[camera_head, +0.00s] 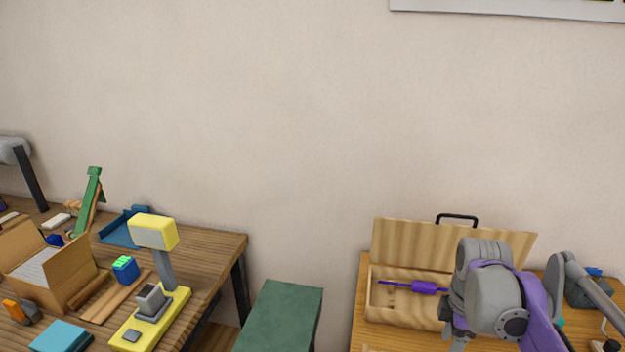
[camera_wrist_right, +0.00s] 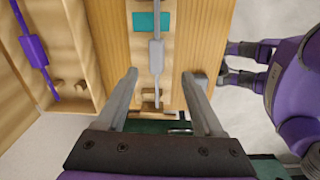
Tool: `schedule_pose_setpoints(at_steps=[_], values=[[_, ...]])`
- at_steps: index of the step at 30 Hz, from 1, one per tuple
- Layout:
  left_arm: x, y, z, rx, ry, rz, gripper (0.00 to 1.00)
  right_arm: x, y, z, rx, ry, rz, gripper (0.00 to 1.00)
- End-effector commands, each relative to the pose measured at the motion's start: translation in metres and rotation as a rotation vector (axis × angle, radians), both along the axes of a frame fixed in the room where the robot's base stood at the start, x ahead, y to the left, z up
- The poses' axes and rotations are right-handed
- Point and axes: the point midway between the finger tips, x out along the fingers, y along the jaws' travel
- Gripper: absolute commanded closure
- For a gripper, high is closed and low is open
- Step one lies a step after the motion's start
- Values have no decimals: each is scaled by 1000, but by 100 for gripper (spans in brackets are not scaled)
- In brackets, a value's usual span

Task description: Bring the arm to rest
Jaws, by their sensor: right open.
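My right arm comes in at the right of the head view, with its gripper (camera_head: 458,342) low in front of the open wooden case and partly cut off. In the right wrist view my right gripper (camera_wrist_right: 160,74) is open, its two fingers apart on either side of a pale grey rod (camera_wrist_right: 156,55). The rod lies over a light wooden strip, and the fingers do not visibly touch it. A purple rod (camera_head: 424,286) lies in the wooden case (camera_head: 385,312); it also shows in the right wrist view (camera_wrist_right: 36,50). My left gripper is not in view.
A dark wooden table (camera_head: 212,250) at the left holds a cardboard box (camera_head: 72,284), a yellow device (camera_head: 153,232) and several small items. A green block-like surface (camera_head: 282,315) stands between the tables.

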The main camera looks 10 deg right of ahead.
Motion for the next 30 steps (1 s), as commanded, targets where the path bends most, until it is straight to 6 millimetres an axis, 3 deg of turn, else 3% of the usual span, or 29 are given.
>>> schedule_pose_setpoints(at_steps=[9,15,21,30], values=[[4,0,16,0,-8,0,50,-63,80,-36,49,-224,-565,31],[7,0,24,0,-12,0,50,-105,115,-70,181,-344,-922,31],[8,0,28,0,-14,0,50,-127,131,-92,282,-391,-1117,31],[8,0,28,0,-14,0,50,-130,133,-95,302,-396,-1155,31]])
